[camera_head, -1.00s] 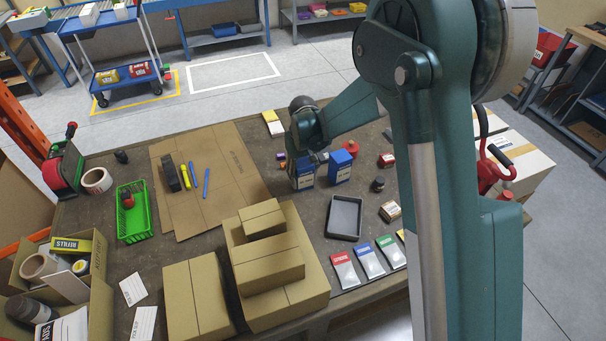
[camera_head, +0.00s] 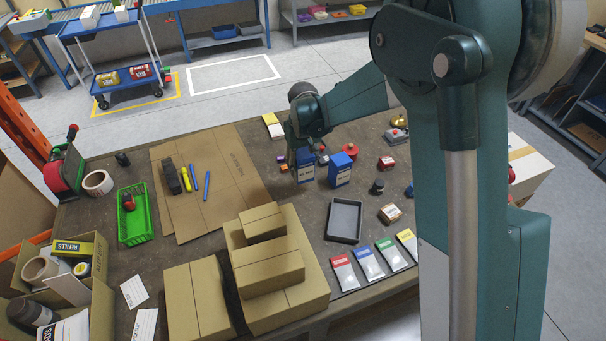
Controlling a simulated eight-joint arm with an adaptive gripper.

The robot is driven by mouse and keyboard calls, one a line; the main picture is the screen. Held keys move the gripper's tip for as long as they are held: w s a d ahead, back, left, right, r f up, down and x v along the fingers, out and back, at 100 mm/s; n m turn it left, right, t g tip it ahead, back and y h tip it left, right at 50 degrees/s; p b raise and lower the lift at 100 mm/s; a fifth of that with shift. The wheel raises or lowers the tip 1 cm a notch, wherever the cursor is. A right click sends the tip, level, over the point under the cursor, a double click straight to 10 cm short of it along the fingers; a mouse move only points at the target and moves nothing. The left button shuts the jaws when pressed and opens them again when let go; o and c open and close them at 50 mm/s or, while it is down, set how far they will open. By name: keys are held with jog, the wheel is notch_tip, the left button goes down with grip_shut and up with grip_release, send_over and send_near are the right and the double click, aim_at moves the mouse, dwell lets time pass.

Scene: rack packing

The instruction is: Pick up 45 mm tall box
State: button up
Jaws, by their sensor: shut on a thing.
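My gripper (camera_head: 299,156) is at the back middle of the table, its fingers small and partly hidden in the body camera view. It is shut on the left one of two blue boxes (camera_head: 306,173), at the box's upper left. This box has a pale label band and looks upright. Whether it is clear of the table is hard to tell. The similar right blue box (camera_head: 341,172) stands close by on the right. No box's height can be read from the picture.
Small coloured items and a red box (camera_head: 386,163) lie near the blue boxes. A dark tray (camera_head: 345,220) and a small brown box (camera_head: 390,213) are in front. Stacked cartons (camera_head: 266,273) stand at the front. A green basket (camera_head: 133,215) is at the left.

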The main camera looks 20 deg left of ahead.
aim_at(303, 159)
jog(key=shift+r, duration=2.1)
